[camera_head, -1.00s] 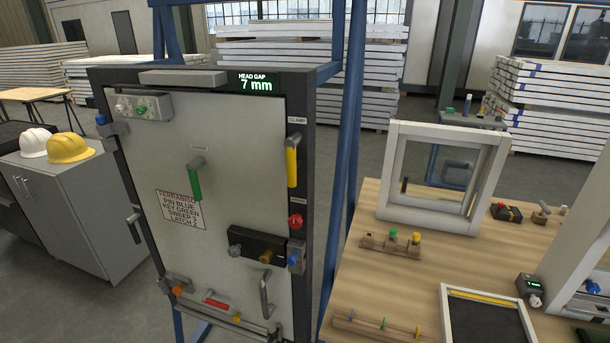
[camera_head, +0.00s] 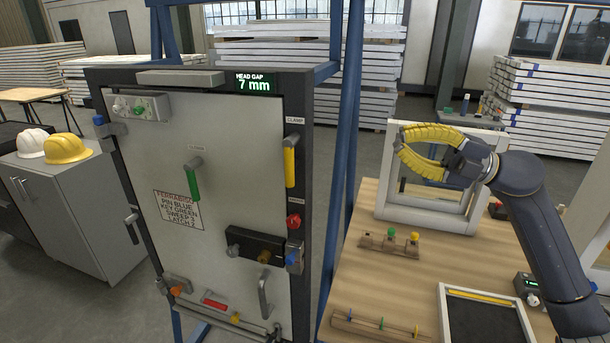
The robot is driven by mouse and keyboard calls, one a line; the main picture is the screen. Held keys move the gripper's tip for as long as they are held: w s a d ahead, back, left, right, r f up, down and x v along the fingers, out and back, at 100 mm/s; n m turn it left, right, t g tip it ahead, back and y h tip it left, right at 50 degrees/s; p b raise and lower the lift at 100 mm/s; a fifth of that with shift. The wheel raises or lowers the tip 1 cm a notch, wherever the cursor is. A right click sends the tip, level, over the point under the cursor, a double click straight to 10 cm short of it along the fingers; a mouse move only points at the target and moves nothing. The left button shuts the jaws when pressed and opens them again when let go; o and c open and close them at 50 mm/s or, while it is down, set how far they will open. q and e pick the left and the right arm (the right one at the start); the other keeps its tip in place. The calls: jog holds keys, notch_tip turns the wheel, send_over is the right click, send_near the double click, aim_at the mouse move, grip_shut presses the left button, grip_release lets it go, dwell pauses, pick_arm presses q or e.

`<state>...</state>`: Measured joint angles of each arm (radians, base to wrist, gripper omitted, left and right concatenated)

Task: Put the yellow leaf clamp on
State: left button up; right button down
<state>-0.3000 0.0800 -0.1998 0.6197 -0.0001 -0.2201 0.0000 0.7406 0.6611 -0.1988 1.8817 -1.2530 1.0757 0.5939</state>
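The yellow leaf clamp (camera_head: 290,166) is a yellow handle on a grey pivot, below a CLAMP label at the right edge of the pale door leaf (camera_head: 235,140). The handle hangs straight down. My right gripper (camera_head: 400,141) has yellow curved fingers and is above the wooden bench, in front of the white window frame. It is well to the right of the clamp and touches nothing that I can see. A gap shows between its fingers, but their tips run together in the picture. My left gripper is not in view.
The door also carries a green handle (camera_head: 193,181), a red knob (camera_head: 293,221), a black lock box (camera_head: 254,246) and a grey pull handle (camera_head: 265,296). A display (camera_head: 255,83) reads HEAD GAP 7 mm. A blue post (camera_head: 347,130) stands between door and bench (camera_head: 372,285).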

aim_at(292, 162)
jog(key=s+a+f+n+g+h, duration=0.1)
jog(key=a+f+g+h, duration=0.1)
jog(key=a+f, duration=0.3)
notch_tip(292, 162, down, 2)
jog(key=shift+s+a+f+h, duration=0.15)
jog(key=shift+s+a+h, duration=0.15)
jog(key=shift+s+a, duration=0.05)
jog(key=a, duration=0.4)
jog(key=w+a, duration=0.1)
jog(key=a, duration=0.8)
jog(key=shift+w+a, duration=0.4)
